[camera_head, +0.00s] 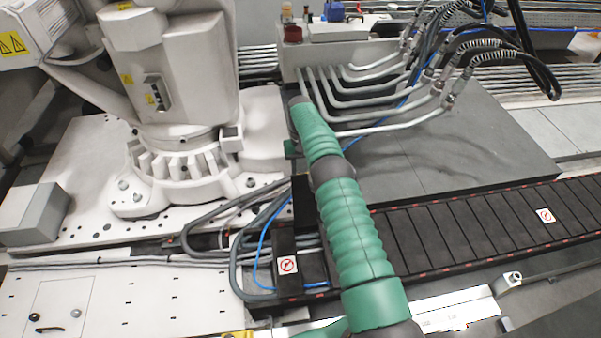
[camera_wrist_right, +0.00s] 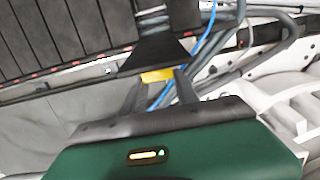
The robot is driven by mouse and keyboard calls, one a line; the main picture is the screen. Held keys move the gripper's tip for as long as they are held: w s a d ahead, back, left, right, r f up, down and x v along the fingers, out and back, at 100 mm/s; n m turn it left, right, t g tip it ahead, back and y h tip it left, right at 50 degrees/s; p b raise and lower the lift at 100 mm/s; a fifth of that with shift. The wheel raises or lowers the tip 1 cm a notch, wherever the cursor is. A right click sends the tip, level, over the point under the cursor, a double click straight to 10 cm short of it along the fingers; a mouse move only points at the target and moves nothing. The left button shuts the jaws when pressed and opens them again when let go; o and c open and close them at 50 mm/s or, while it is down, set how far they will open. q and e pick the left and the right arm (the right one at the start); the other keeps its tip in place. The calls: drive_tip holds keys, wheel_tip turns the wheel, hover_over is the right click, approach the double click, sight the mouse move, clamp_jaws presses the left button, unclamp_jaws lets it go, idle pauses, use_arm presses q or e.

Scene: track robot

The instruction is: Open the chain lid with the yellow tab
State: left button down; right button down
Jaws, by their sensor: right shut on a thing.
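The black chain lid (camera_wrist_right: 168,50) stands at the end of the cable chain, with its yellow tab (camera_wrist_right: 158,76) toward my right gripper (camera_wrist_right: 160,88). The right gripper's two dark fingers are shut on the tab, one at each side. The lid looks tilted up from the chain; its exact angle is unclear. In the head view the dark lid (camera_head: 303,205) rises beside my green right arm, which bends over it. The arm hides the tab and most of the gripper there. My left gripper is not in view.
The black cable chain (camera_head: 480,225) runs off to the right. Blue and grey cables (camera_head: 245,240) loop out beside the lid. A large white robot base (camera_head: 180,175) stands at left. A grey plate (camera_head: 430,150) with metal pipes above lies behind the chain.

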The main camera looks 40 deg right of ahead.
drive_tip(key=shift+a+f, duration=0.1)
drive_tip(key=shift+f, duration=0.25)
